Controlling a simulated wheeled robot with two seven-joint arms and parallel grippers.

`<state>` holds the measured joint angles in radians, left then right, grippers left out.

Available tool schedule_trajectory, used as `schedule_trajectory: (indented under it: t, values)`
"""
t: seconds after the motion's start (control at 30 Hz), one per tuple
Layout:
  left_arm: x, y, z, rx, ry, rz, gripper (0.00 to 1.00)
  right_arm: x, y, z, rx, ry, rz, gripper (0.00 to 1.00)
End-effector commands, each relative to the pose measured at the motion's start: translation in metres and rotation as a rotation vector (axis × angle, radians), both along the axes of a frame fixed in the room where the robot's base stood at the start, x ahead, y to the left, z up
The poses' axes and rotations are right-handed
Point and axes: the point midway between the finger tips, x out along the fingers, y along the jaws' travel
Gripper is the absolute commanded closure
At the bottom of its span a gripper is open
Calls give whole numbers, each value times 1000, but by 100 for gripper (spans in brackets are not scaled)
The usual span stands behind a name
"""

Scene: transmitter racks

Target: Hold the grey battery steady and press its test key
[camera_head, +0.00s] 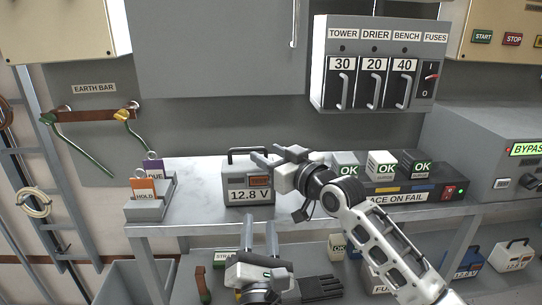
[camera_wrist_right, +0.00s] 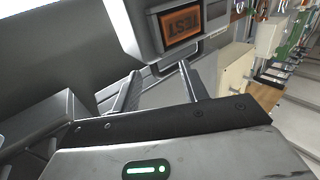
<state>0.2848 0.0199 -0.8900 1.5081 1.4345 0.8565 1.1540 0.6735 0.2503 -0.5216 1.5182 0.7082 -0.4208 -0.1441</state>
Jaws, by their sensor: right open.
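The grey battery (camera_head: 236,180) stands upright on the bench, with a black handle on top and a 12.8 V label on its front. Its orange test key (camera_head: 260,181) is on the upper right of the front; in the right wrist view the key (camera_wrist_right: 180,25) reads TEST upside down. My right gripper (camera_head: 267,156) is open at the battery's upper right, by the handle. Its fingers show empty in the right wrist view (camera_wrist_right: 158,84); I cannot tell if they touch the battery. My left gripper (camera_head: 259,222) is open and empty, below the battery in the head view, fingers pointing up.
A tag tray (camera_head: 150,208) with HOLD and DUE tags stands left of the battery. Right of it, several OK-marked blocks (camera_head: 381,164) sit on a dark unit with a red switch (camera_head: 449,191). A lower shelf holds more batteries (camera_head: 511,255). A fuse box (camera_head: 372,60) hangs above.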

Motion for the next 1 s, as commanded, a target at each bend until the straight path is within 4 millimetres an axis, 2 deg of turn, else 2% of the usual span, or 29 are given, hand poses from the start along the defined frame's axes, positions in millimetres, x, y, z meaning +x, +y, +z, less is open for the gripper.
schedule_trajectory:
  t: [0.03,0.17,1.0]
  values:
    - [0,0,0,0,0,0,64,0,0,0,0,0,0,64]
    - [0,0,0,0,0,0,64,0,0,0,0,0,0,100]
    - [0,0,0,0,0,0,64,0,0,0,2,2,1,100]
